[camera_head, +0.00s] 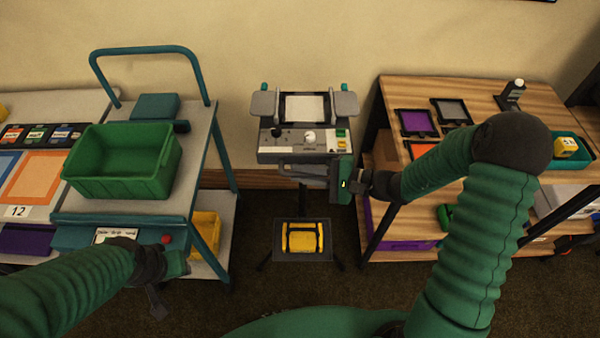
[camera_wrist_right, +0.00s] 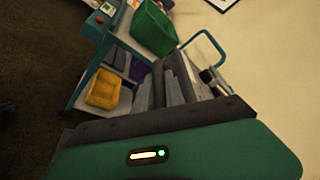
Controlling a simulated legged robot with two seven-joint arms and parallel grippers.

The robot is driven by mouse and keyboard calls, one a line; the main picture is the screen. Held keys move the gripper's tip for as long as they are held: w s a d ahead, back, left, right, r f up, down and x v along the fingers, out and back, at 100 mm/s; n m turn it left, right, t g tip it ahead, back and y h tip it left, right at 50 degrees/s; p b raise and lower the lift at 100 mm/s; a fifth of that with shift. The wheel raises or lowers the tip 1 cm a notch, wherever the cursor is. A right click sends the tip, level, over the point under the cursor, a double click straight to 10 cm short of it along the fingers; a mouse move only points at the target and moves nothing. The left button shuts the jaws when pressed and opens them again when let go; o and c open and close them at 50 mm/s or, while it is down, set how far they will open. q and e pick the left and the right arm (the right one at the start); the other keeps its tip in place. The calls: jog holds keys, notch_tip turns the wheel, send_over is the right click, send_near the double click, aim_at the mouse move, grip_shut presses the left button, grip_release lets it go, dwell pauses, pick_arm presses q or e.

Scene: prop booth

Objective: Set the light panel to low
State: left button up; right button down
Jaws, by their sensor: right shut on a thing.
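The light panel (camera_head: 299,155) stands on a post in the middle, with a white square screen (camera_head: 305,107) above its sloped control face. On that face are a white knob (camera_head: 309,136), a small dark control (camera_head: 277,132), and a green and a yellow patch at the right. My right gripper (camera_head: 287,167) reaches in from the right along the panel's front lower edge, just below the controls. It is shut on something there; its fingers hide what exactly. In the right wrist view its fingers (camera_wrist_right: 172,85) block most of the panel. My left gripper (camera_head: 160,292) is low beside the left cart, its jaws unclear.
A teal cart at left carries a green bin (camera_head: 125,160), with a yellow bin (camera_head: 205,230) on its lower shelf. A wooden shelf (camera_head: 450,95) at right holds coloured tiles and a yellow block (camera_head: 566,147). A yellow roller pedal (camera_head: 301,238) sits below the panel.

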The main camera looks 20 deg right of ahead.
jog(key=shift+s+d+f, duration=0.15)
jog(key=shift+d+f, duration=0.05)
jog(key=shift+f, duration=0.25)
jog(key=c, duration=1.5)
grip_release()
jog(key=shift+d, duration=0.1)
jog(key=shift+o, duration=0.5)
jog(key=shift+d, duration=0.25)
pick_arm(q)
jog(key=shift+d+r, duration=0.1)
jog(key=shift+d, duration=0.35)
pick_arm(e)
jog(key=shift+r, duration=0.1)
pick_arm(q)
jog(key=shift+a, duration=0.1)
pick_arm(e)
jog(key=shift+a, duration=0.2)
jog(key=shift+d+r, duration=0.1)
pick_arm(q)
jog(key=shift+a, duration=0.1)
pick_arm(e)
jog(key=v, duration=1.6)
jog(key=shift+s+d, duration=0.15)
jog(key=shift+d, duration=0.2)
